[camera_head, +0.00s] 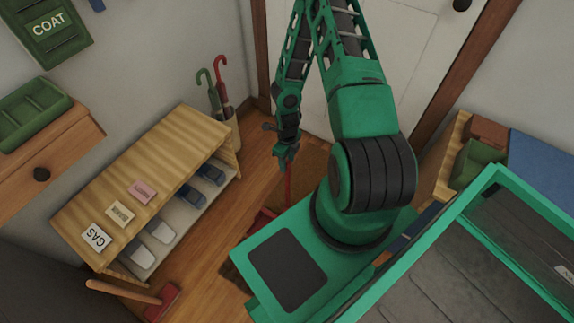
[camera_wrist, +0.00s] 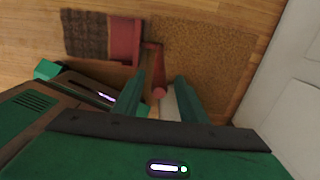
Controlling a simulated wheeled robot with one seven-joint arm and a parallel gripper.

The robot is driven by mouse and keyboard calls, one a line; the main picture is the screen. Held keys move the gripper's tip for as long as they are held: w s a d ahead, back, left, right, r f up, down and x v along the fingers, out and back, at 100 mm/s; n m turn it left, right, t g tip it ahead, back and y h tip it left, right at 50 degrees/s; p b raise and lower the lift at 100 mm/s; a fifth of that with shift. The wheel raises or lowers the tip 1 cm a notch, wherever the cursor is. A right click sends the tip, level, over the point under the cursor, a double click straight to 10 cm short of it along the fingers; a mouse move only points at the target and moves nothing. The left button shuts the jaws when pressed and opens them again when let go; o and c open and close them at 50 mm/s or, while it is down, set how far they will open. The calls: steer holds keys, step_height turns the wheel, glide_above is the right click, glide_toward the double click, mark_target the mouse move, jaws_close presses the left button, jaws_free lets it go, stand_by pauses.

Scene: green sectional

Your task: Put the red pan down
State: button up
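The red pan (camera_head: 262,220) shows low beside my green base, at about floor level, partly hidden by the base. Its thin red handle (camera_head: 288,185) rises toward my gripper (camera_head: 286,156), which points down. In the wrist view the pan's red part (camera_wrist: 125,40) lies beyond the fingers, and the handle's round end (camera_wrist: 159,93) is between the two green fingers. The fingers of my gripper (camera_wrist: 161,78) stand apart, with a gap seen on both sides of the handle. I cannot tell whether the pan's whole underside touches the floor.
A brown doormat (camera_wrist: 205,60) lies on the wooden floor by the white door (camera_head: 395,50). A wooden shoe rack (camera_head: 135,175) and an umbrella stand (camera_head: 228,140) stand left. A red-headed brush (camera_head: 162,302) is at lower left. A green crate (camera_head: 482,160) is at right.

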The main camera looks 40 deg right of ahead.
step_height(320, 180, up, 8)
steer(key=shift+d+r, duration=0.1)
steer(key=s+d+r+n+h, duration=0.1)
steer(key=s+d+r+n, duration=0.2)
steer(key=r+n, duration=0.75)
steer(key=s+d+r+n+h, duration=0.1)
steer(key=s+d+r+n, duration=0.15)
steer(key=r, duration=1.45)
steer(key=s+a+r+n+y, duration=0.1)
steer(key=s+a+r+n, duration=0.1)
steer(key=s+r+n, duration=0.4)
steer(key=s+a+r+n+y, duration=0.1)
steer(key=s+a+r+n, duration=0.2)
steer(key=s+r+n, duration=0.3)
steer(key=s+r, duration=0.3)
steer(key=shift+s+a+r+n, duration=0.2)
steer(key=shift+a+r+n, duration=0.05)
steer(key=shift+a+n, duration=0.05)
